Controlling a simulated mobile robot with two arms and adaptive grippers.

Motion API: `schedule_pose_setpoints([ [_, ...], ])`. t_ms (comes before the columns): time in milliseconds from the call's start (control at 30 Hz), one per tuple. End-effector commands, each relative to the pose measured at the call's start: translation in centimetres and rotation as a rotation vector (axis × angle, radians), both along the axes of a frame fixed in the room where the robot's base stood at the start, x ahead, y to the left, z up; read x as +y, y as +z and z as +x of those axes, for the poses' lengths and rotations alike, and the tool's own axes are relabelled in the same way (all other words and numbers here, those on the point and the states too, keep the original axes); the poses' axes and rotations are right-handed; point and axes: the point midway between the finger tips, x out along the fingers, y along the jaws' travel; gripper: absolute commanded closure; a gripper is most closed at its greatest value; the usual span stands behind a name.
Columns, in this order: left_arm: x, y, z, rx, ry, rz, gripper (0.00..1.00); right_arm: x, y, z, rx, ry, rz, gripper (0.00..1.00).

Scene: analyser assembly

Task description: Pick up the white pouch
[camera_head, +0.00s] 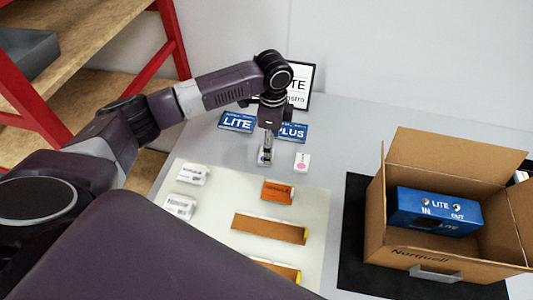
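My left gripper (267,148) points down over the far part of the table, reaching a small white item (265,160). The gripper partly hides that item, and I cannot tell whether the fingers touch it or how far apart they are. Another small white piece with a pinkish mark (302,162) lies just to its right, apart from the gripper. Two white packets with dark printing, one farther (192,174) and one nearer (180,206), lie on the left of the pale mat. I cannot tell for sure which is the white pouch. My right gripper is not in view.
The pale mat (318,210) also holds several orange-brown packs (270,228). Blue LITE (237,122) and PLUS (292,131) boxes stand behind, before a framed sign (298,86). An open carton (400,240) holding a blue LITE unit (436,212) stands right on a black mat (352,240).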

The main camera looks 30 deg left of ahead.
Motion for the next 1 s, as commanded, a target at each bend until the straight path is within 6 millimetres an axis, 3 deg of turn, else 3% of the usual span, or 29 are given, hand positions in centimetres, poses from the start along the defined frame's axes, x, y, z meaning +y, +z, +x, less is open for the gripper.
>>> schedule_pose_setpoints([
  [233,-0.2,-3.5,-0.4,0.003,-0.001,0.001,0.32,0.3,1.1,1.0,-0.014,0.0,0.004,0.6],
  [533,-0.2,-4.1,-0.3,0.0,-0.001,0.001,0.32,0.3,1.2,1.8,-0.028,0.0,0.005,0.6],
  [867,-0.2,-4.1,-0.3,0.0,-0.001,0.001,0.67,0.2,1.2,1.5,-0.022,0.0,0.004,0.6],
  [1000,-0.2,-4.1,-0.3,0.0,-0.001,0.001,0.69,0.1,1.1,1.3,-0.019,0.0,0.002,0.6],
])
